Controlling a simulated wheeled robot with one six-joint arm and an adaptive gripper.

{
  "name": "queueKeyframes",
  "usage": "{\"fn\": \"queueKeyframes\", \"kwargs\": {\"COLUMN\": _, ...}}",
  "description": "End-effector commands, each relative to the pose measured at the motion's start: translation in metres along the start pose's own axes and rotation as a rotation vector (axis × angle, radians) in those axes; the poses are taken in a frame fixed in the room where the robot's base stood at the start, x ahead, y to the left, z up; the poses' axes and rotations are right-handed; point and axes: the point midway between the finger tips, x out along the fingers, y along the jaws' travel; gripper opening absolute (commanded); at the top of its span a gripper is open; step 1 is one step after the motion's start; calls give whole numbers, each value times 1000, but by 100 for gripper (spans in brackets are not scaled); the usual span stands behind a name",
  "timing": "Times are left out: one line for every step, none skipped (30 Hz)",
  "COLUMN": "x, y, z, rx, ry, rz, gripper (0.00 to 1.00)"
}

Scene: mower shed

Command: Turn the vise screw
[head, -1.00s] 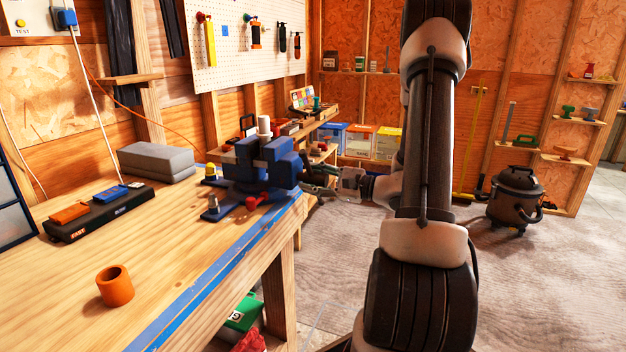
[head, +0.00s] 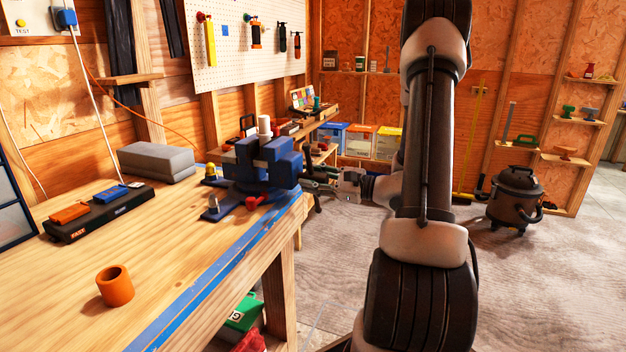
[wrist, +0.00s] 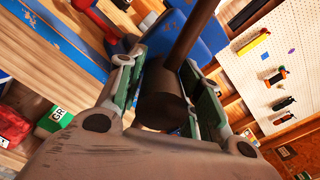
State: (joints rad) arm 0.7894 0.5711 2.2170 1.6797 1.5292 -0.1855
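The blue vise (head: 262,165) is mounted at the front corner of the wooden bench. It also shows in the wrist view (wrist: 205,32). My gripper (head: 322,184) is at the vise's right end, where the screw is. A dark handle bar (wrist: 190,35) runs from the head toward the top of that view. The exact contact faces are partly hidden.
An orange cup (head: 115,287), a black tray (head: 98,212) and a grey block (head: 156,162) are on the bench (head: 185,245), clear of the vise. A dark shop vacuum (head: 515,198) stands on the floor at right. Open floor lies between.

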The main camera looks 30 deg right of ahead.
Motion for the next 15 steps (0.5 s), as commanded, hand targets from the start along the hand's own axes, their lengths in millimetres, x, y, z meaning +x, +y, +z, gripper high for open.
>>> {"fn": "queueKeyframes", "kwargs": {"x": 0, "y": -1, "z": 0, "rx": -2, "ry": -1, "rz": -3, "gripper": 55}}
{"fn": "queueKeyframes", "kwargs": {"x": 0, "y": -1, "z": 0, "rx": -2, "ry": -1, "rz": -3, "gripper": 55}}
{"fn": "queueKeyframes", "kwargs": {"x": 0, "y": -1, "z": 0, "rx": -2, "ry": -1, "rz": -3, "gripper": 55}}
{"fn": "queueKeyframes", "kwargs": {"x": 0, "y": -1, "z": 0, "rx": -2, "ry": -1, "rz": -3, "gripper": 55}}
{"fn": "queueKeyframes", "kwargs": {"x": 0, "y": -1, "z": 0, "rx": -2, "ry": 0, "rz": -3, "gripper": 55}}
{"fn": "queueKeyframes", "kwargs": {"x": 0, "y": -1, "z": 0, "rx": -2, "ry": 0, "rz": -3, "gripper": 55}}
{"fn": "queueKeyframes", "kwargs": {"x": 0, "y": -1, "z": 0, "rx": -2, "ry": 0, "rz": -3, "gripper": 55}}
{"fn": "queueKeyframes", "kwargs": {"x": 0, "y": -1, "z": 0, "rx": -2, "ry": 0, "rz": -3, "gripper": 55}}
{"fn": "queueKeyframes", "kwargs": {"x": 0, "y": -1, "z": 0, "rx": -2, "ry": 0, "rz": -3, "gripper": 55}}
{"fn": "queueKeyframes", "kwargs": {"x": -1, "y": -1, "z": 0, "rx": -2, "ry": 0, "rz": -3, "gripper": 55}}
{"fn": "queueKeyframes", "kwargs": {"x": -2, "y": -1, "z": 0, "rx": -2, "ry": 0, "rz": -3, "gripper": 55}}
{"fn": "queueKeyframes", "kwargs": {"x": -4, "y": -1, "z": 0, "rx": -2, "ry": 1, "rz": -4, "gripper": 55}}
{"fn": "queueKeyframes", "kwargs": {"x": -7, "y": -1, "z": 0, "rx": -3, "ry": 1, "rz": -3, "gripper": 55}}
{"fn": "queueKeyframes", "kwargs": {"x": -10, "y": -2, "z": 0, "rx": -2, "ry": 1, "rz": -4, "gripper": 55}}
{"fn": "queueKeyframes", "kwargs": {"x": -17, "y": -2, "z": 0, "rx": -2, "ry": 2, "rz": -6, "gripper": 55}}
